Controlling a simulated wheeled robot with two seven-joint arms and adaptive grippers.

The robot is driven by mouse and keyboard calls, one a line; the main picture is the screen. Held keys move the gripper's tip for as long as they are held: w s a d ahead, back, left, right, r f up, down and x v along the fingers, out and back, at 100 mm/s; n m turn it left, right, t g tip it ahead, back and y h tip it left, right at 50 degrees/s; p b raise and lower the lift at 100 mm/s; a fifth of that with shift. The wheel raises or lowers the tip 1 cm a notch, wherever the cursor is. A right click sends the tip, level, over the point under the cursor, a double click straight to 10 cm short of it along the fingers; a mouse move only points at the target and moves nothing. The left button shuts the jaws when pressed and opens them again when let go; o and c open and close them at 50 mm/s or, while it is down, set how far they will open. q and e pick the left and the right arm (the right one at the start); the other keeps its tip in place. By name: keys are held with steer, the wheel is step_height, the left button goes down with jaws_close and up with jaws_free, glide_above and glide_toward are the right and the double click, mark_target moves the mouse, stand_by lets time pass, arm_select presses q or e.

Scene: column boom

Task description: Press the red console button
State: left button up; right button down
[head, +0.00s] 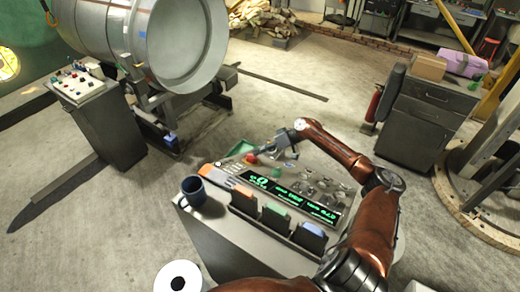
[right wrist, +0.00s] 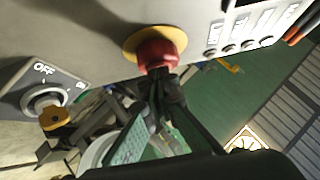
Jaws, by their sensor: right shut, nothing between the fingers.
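The red console button (head: 251,158) is on the console (head: 224,226), near its far left side. In the right wrist view the red button (right wrist: 157,48) is a round cap on a yellow ring, standing out from the grey panel. My right gripper (head: 262,154) reaches over the console from the right, its fingertips close beside the button. In the right wrist view the right gripper (right wrist: 160,76) is shut and empty, its tips right at the button's face. I cannot tell whether they touch. My left gripper is not in view.
A dark blue mug (head: 193,189) stands on the console's left corner. An OFF-marked rotary switch (right wrist: 45,102) is near the button. A control pedestal (head: 105,120) and a large metal drum (head: 185,45) stand beyond.

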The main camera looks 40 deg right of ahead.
steer(key=shift+s+a+f, duration=0.4)
steer(key=shift+a+f, duration=0.05)
steer(key=shift+f, duration=0.3)
steer(key=shift+w+d+r, duration=0.15)
steer(key=shift+r, duration=0.25)
steer(key=s+d+r, duration=0.4)
steer(key=d+r, duration=0.4)
steer(key=r, duration=0.2)
steer(key=shift+s, duration=0.4)
